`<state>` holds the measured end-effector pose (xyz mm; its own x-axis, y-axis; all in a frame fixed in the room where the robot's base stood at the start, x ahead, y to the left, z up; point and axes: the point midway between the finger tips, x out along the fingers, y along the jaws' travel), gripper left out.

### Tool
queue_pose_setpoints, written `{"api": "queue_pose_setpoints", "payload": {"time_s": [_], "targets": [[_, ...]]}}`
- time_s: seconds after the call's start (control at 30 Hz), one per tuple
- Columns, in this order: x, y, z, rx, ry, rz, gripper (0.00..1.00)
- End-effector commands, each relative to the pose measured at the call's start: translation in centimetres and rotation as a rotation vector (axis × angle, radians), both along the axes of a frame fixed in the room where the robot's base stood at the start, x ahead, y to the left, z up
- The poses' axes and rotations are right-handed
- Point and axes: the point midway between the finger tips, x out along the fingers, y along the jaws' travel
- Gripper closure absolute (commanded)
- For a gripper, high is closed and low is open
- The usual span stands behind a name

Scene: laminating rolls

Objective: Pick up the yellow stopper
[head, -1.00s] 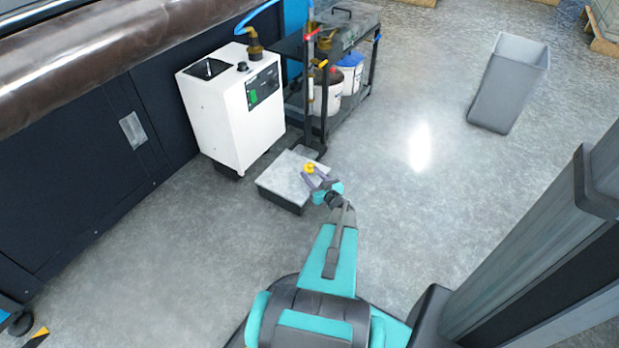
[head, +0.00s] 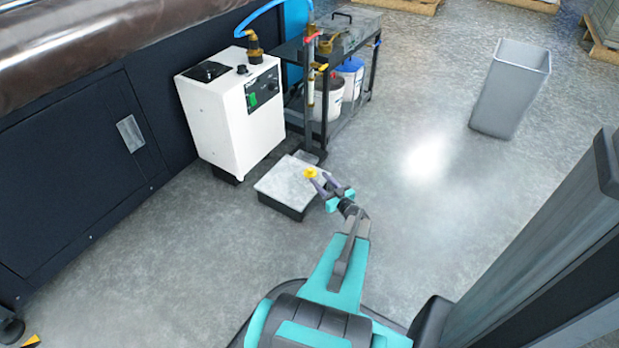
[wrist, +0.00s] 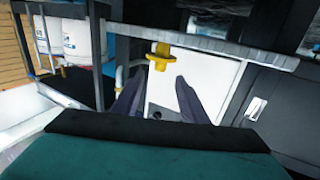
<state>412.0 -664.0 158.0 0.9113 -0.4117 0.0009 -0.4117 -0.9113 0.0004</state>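The yellow stopper (head: 310,173) is small, with a wider flange and a narrower stub. In the head view it appears over the far right part of a low box with a pale grey top (head: 283,183); whether it rests there is unclear. My gripper (head: 318,178) comes in from the lower right, its fingertips right by the stopper. In the wrist view the stopper (wrist: 160,55) appears just past the fingertips, in line with the gap between them. My gripper (wrist: 158,78) is open, with both dark fingers apart and nothing visibly clasped.
A white machine (head: 222,120) with a blue hose stands behind the box. A dark cart (head: 338,105) with buckets is to its right. Dark cabinets (head: 75,170) line the left. A grey bin (head: 510,90) stands at the upper right.

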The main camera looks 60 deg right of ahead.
Motion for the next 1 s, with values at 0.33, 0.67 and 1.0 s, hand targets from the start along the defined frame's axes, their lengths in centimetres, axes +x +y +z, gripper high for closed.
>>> {"api": "queue_pose_setpoints", "payload": {"time_s": [0.33,0.67,1.0], "targets": [[4.6,-2.1,-0.4,0.000,0.000,0.001,0.60],[6.3,-2.9,-0.1,0.001,0.000,-0.001,0.60],[6.4,-2.9,-0.2,0.000,0.001,-0.001,0.60]]}}
